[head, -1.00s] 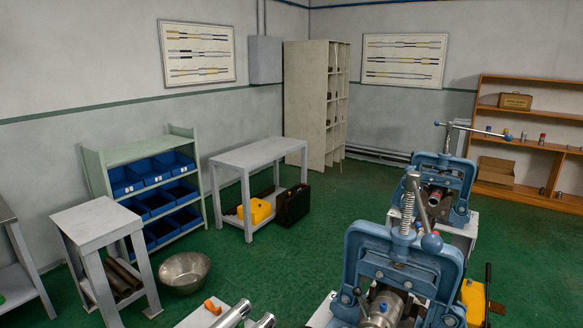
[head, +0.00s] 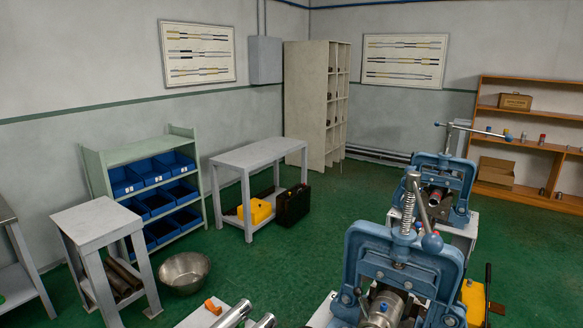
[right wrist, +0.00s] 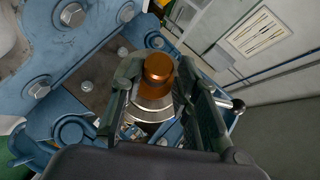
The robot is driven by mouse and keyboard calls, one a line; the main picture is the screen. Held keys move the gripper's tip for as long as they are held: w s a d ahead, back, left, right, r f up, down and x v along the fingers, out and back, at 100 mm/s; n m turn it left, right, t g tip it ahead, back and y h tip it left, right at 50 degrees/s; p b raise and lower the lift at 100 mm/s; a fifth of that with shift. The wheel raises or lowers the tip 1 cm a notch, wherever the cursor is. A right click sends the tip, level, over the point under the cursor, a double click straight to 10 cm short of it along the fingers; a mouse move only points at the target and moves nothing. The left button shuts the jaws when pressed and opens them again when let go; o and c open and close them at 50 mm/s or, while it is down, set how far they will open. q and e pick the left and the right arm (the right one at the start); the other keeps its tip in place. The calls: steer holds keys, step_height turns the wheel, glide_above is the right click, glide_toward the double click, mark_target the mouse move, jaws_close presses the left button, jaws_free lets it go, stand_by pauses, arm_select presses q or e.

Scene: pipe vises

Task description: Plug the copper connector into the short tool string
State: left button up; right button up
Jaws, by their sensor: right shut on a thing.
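The copper connector (right wrist: 158,70) shows in the right wrist view as an orange-brown rounded piece above a silver metal collar (right wrist: 150,108). My right gripper (right wrist: 158,92) is shut on it, one dark finger on each side. It is close to a blue vise. The head view shows a metal pipe end (head: 383,308) with a blue spot in the near vise (head: 400,262), and a pipe with a reddish end (head: 435,198) in the far vise (head: 447,175). I cannot tell which is the short tool string. My left gripper is in no view.
The vises stand at the right on pale stands. A stool (head: 98,222), a metal bowl (head: 184,270), a bin rack (head: 140,152) and a grey table (head: 258,150) stand at the left. An orange shelf (head: 540,113) is at the back right. Green floor is clear in the middle.

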steer(key=shift+s+d+f, duration=0.1)
steer(key=shift+s+f, duration=0.05)
steer(key=shift+f, duration=0.3)
jaws_close()
steer(key=shift+s+a+p, duration=0.2)
steer(key=shift+s+p, duration=0.15)
steer(key=shift+w+d+r, duration=0.35)
steer(key=shift+w+r, duration=0.2)
steer(key=shift+r, duration=0.05)
stand_by(1.0)
steer(key=shift+o, duration=2.4)
jaws_free()
steer(key=o, duration=0.5)
steer(key=shift+w+f, duration=0.15)
steer(key=shift+w, duration=0.1)
steer(key=shift+s, duration=0.1)
